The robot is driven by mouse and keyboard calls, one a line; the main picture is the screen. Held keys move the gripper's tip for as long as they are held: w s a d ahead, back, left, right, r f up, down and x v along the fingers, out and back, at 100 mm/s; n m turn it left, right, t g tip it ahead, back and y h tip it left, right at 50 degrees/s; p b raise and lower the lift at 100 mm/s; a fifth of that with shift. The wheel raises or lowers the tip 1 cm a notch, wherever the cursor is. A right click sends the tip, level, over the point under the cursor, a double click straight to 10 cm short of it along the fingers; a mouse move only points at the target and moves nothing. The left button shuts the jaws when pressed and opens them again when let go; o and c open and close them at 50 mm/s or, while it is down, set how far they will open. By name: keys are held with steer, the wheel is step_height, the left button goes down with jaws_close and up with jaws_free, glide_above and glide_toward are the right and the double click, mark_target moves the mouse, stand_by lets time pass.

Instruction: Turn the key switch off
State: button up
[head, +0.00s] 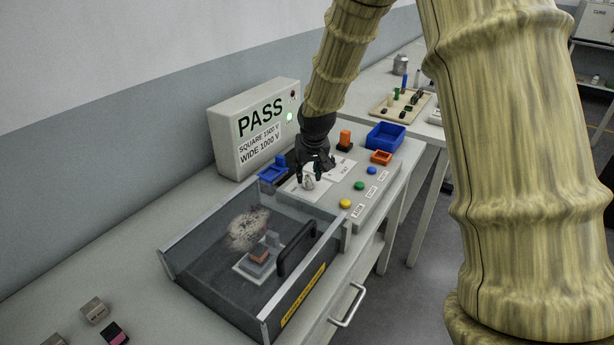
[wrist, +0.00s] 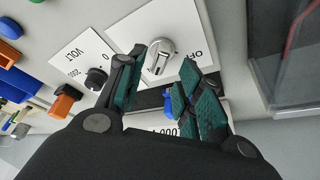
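The key switch (wrist: 160,52) is a silver key in a round collar on a white plate (wrist: 182,22), with the lettering OFF partly visible beside it. The key switch also shows in the head view (head: 309,183), partly covered by my gripper. My gripper (head: 312,174) points down over the panel. In the wrist view, the teal fingers of my gripper (wrist: 162,68) are apart, one on each side of the key. I cannot tell whether either finger touches it.
A black VOLT knob (wrist: 96,78) sits beside the key plate. Coloured buttons (head: 359,186) line the panel's right. A clear-sided test box (head: 240,262) with a black handle stands in front. A tester (head: 257,130) reading PASS stands behind. A blue bin (head: 386,135) is at the panel's far end.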

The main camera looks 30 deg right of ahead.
mark_target(308, 177)
steer(key=shift+s+d+f, duration=0.2)
steer(key=shift+f, duration=0.5)
steer(key=shift+w+f, duration=0.6)
steer(key=shift+f, duration=0.15)
steer(key=shift+s+r, duration=0.2)
steer(key=shift+s, duration=0.05)
steer(key=shift+w+f, duration=0.1)
steer(key=shift+w, duration=0.05)
steer(key=c, duration=0.3)
jaws_close()
